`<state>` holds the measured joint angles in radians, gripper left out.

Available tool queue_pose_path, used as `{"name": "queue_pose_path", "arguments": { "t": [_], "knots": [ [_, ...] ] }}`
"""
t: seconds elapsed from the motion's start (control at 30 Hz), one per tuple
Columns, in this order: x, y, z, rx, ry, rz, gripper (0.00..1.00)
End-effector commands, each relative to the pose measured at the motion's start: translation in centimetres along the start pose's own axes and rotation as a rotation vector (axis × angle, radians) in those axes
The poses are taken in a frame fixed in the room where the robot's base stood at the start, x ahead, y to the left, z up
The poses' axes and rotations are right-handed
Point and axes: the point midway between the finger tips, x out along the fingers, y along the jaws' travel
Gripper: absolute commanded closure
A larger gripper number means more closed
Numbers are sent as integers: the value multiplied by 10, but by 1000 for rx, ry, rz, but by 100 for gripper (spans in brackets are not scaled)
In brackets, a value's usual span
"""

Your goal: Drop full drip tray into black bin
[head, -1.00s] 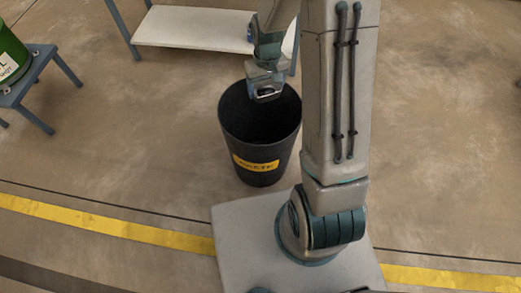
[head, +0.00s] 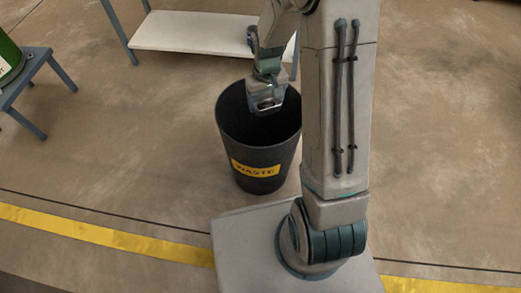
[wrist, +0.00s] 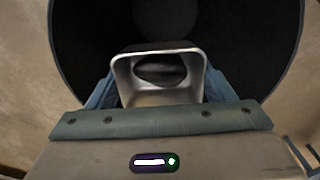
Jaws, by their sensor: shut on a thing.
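The drip tray (wrist: 127,99) is a small silver-grey, open rectangular piece with rounded corners. In the wrist view it sits between the two blue-grey fingers of my gripper (wrist: 160,82), which is shut on it. A dark rounded shape shows inside the tray; I cannot tell what it is. The black bin (head: 240,150) has a yellow WASTE label and stands upright on the floor. In the head view my gripper (head: 266,104) is over the bin's open mouth. The wrist view looks into the dark bin (wrist: 80,45) behind the tray.
A shelf unit with a pale shelf (head: 190,32) stands behind the bin. A blue-grey stool (head: 28,75) with a green container (head: 8,55) is at the far left. A yellow floor line (head: 110,232) runs across the front. Floor left of the bin is clear.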

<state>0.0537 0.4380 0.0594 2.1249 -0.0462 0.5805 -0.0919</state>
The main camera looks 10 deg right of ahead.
Motion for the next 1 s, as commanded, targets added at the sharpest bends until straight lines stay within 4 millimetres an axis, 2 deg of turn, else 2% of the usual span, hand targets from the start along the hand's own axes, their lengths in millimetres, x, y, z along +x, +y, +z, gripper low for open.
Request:
{"name": "queue_pose_path", "arguments": {
  "t": [0.17,0.2,0.27,0.57,0.67,1.0],
  "knots": [
    [-1,0,0,0,0,0,46],
    [-1,0,0,0,0,0,14],
    [-1,0,0,0,0,0,0],
    [-6,0,0,0,2,0,0],
    [-20,0,-1,0,4,1,0],
    [-97,0,-1,-1,4,1,0]
  ]
}}
